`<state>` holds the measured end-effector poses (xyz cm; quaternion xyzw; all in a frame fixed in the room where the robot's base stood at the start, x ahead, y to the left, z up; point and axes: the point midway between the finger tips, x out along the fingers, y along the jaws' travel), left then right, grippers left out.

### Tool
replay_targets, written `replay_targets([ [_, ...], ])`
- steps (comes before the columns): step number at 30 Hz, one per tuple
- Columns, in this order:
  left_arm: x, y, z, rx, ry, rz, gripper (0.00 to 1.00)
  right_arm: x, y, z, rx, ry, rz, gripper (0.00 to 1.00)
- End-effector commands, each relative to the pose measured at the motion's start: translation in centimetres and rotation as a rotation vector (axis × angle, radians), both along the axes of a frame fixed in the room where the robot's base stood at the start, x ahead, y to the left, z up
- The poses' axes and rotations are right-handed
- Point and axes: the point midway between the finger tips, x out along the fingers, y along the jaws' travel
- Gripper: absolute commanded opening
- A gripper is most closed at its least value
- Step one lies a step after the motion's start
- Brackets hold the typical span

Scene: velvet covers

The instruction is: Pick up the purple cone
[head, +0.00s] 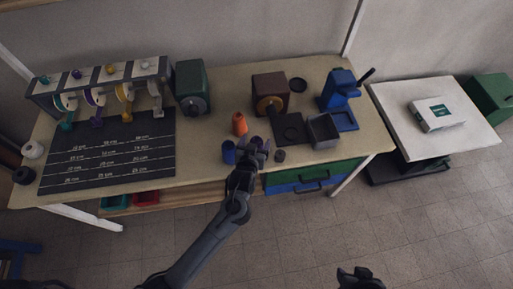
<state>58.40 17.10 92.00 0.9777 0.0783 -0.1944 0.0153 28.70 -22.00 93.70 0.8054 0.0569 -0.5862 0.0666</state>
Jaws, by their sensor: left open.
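A small purple object, likely the purple cone (256,141), stands near the front edge of the workbench, partly hidden by my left gripper (256,147). The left gripper is open, with its fingertips at the purple cone, seemingly on either side of it. Whether they touch it I cannot tell. My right gripper (360,276) is low at the bottom edge, away from the bench, and its jaws are unclear.
An orange cone (239,124) stands just behind and a blue one (228,152) just left of the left gripper. A small dark piece (280,156) lies to the right. A dark measuring mat (110,155), machines and a grey bin (323,131) occupy the workbench (220,90).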

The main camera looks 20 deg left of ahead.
Motion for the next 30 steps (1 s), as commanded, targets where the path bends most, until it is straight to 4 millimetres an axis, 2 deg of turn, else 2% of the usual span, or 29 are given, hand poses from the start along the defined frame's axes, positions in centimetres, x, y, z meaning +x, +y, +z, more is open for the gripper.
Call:
replay_targets([
  [5, 1.6, 0.3, -0.7, 0.0, 0.0, 0.0, 0.8, 0.0, 0.1, -0.3, 0.004, 0.0, -0.003, 0.43],
  [14, 1.8, 0.3, -0.8, -0.001, 0.0, 0.0, 0.79, 0.0, 0.3, -0.2, 0.011, 0.0, -0.007, 0.43],
  [27, 1.8, 0.3, -0.8, -0.001, 0.0, 0.0, 0.11, 0.0, 0.3, -0.3, 0.011, 0.0, -0.007, 0.43],
  [28, 1.8, 0.3, -0.8, -0.001, 0.0, 0.0, 0.07, 0.0, 0.2, -0.3, 0.011, 0.0, -0.007, 0.43],
  [30, 1.8, 0.3, -0.7, -0.001, 0.0, 0.0, 0.05, 0.0, 0.2, -0.3, 0.009, -0.001, -0.005, 0.43],
])
